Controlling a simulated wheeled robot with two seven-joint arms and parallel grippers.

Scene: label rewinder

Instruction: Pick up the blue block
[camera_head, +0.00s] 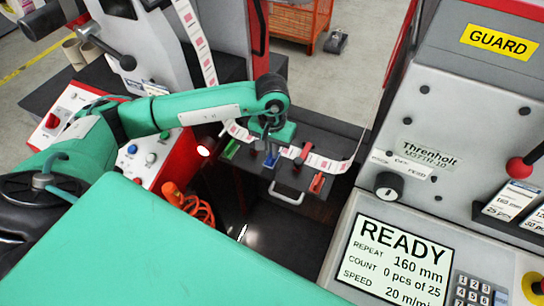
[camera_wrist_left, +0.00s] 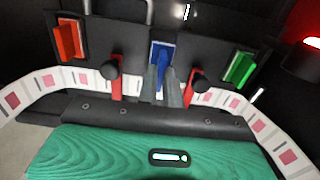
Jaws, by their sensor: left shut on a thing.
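The blue block (camera_head: 270,160) stands upright on the dark shelf of the machine, between a green block and a red one. In the left wrist view the blue block (camera_wrist_left: 161,52) sits at the middle of a black plate. My left gripper (camera_head: 268,146) reaches down to it from above. In the left wrist view its two grey fingers (camera_wrist_left: 162,84) are closed on the blue block's near part, hiding some of it. I cannot tell whether the block is clear of the plate. My right gripper is not in view.
A green block (camera_wrist_left: 240,68) and a red block (camera_wrist_left: 67,39) flank the blue one. Two red pieces with black knobs (camera_wrist_left: 112,72) stand close beside the fingers. A printed label strip (camera_head: 325,163) runs past them. The control panel (camera_head: 400,255) is at the right.

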